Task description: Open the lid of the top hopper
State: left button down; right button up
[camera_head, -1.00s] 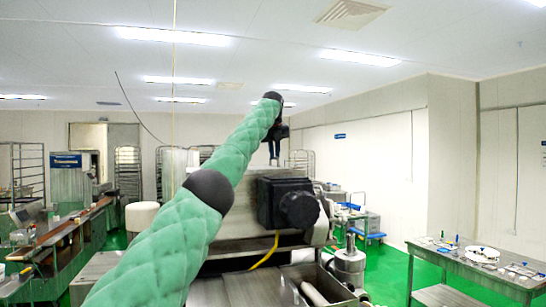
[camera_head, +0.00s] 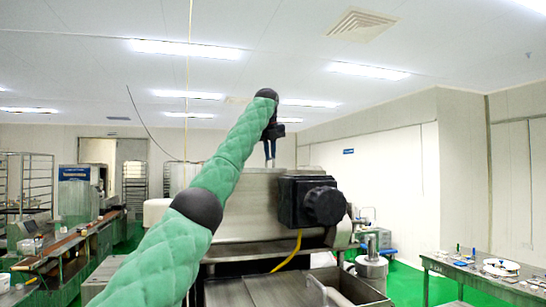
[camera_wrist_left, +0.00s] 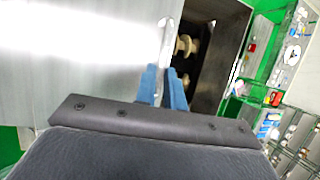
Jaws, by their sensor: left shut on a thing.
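The top hopper (camera_head: 245,215) is a silver metal box in the middle of the head view. My left gripper (camera_head: 270,160) points down at its top from above. In the left wrist view its blue fingers (camera_wrist_left: 163,88) are shut on the slim metal lid handle (camera_wrist_left: 166,40). The flat silver lid (camera_wrist_left: 75,60) spreads to the left of the handle. Right of it a dark opening (camera_wrist_left: 208,65) shows, with cream-coloured rollers (camera_wrist_left: 187,45) inside. The lid's far edges are cut off by the frame and my wrist. My right gripper is not in view.
A black motor box with a round knob (camera_head: 322,205) sticks out on the hopper's right side. A yellow cable (camera_head: 288,252) hangs below it. A metal tray (camera_head: 285,290) lies in front. A table with small items (camera_head: 480,272) stands at the right, with green floor between.

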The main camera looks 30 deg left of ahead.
pick_arm(q)
jog(key=shift+d+f, duration=0.1)
jog(key=shift+f, duration=0.1)
jog(key=c, duration=1.5)
grip_release()
jog(key=shift+d, duration=0.1)
jog(key=shift+d+r, duration=0.15)
jog(key=shift+r, duration=0.05)
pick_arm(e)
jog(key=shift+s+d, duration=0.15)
pick_arm(q)
jog(key=shift+s, duration=0.1)
